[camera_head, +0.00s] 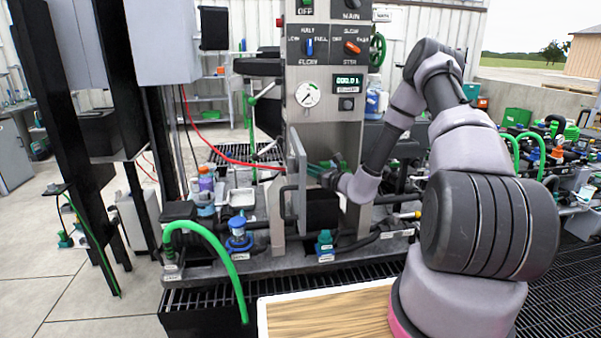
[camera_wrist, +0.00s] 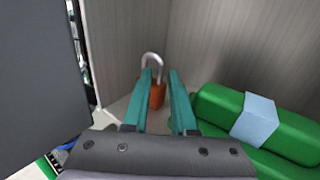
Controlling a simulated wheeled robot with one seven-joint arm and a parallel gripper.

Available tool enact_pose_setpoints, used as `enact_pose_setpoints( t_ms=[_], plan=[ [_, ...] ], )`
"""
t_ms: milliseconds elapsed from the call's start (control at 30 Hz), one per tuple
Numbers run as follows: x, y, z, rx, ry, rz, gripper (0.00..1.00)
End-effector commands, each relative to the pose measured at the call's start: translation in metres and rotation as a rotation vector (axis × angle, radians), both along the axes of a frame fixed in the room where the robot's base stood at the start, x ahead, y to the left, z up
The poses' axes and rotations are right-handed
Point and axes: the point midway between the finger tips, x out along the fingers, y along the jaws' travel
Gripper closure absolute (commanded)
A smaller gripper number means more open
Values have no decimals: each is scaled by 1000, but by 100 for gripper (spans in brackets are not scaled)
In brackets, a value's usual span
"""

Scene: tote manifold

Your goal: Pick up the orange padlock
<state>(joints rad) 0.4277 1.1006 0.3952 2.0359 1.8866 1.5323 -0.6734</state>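The orange padlock (camera_wrist: 157,96) shows in the wrist view, with its silver shackle upward, against the corner of a grey metal compartment. My gripper (camera_wrist: 162,75) has two teal fingers that are parted and point toward the padlock. The left finger covers part of the padlock's body, and I cannot tell whether the fingers touch it. In the head view my gripper (camera_head: 318,172) reaches behind the open panel door of the grey column, and the padlock is hidden there.
A green object with a pale blue band (camera_wrist: 259,119) lies right of my fingers. A dark panel (camera_wrist: 40,80) stands close at left. In the head view, the open grey door (camera_head: 297,180) stands beside my wrist, and a green hose (camera_head: 215,243) arches at the front.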

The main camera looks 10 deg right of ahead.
Motion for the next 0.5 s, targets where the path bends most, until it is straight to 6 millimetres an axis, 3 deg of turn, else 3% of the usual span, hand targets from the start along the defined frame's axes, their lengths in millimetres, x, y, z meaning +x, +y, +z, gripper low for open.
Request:
enact_pose_setpoints(
  t_ms=[133, 200, 500],
  plan=[
    [0, 0, 0, 0, 0, 0, 78],
    [0, 0, 0, 0, 0, 0, 100],
    [0, 0, 1, 1, -1, 0, 100]
  ],
)
